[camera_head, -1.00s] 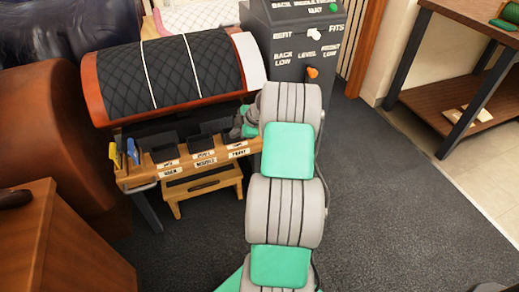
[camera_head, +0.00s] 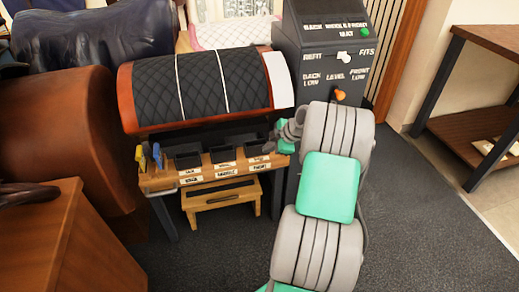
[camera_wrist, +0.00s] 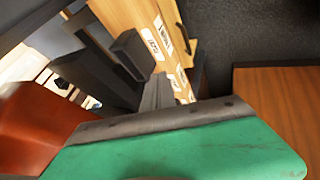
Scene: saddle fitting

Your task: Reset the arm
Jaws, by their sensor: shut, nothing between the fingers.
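My arm rises from the bottom of the head view, with grey ribbed joints and green pads. My gripper (camera_head: 274,146) is at its far end, small and partly hidden by my own arm. It is shut and empty, near the right end of the wooden bench (camera_head: 160,183), in front of the grey control box. In the wrist view a green and grey part of my own arm fills the bottom. The bench's labelled edge (camera_wrist: 177,58) shows beyond it.
A black quilted saddle panel (camera_head: 203,88) lies over a brown form behind the bench trays (camera_head: 187,160). The grey control box (camera_head: 325,65) has labelled knobs. A wooden cabinet (camera_head: 70,245) is at lower left, a shelf table (camera_head: 470,140) at right.

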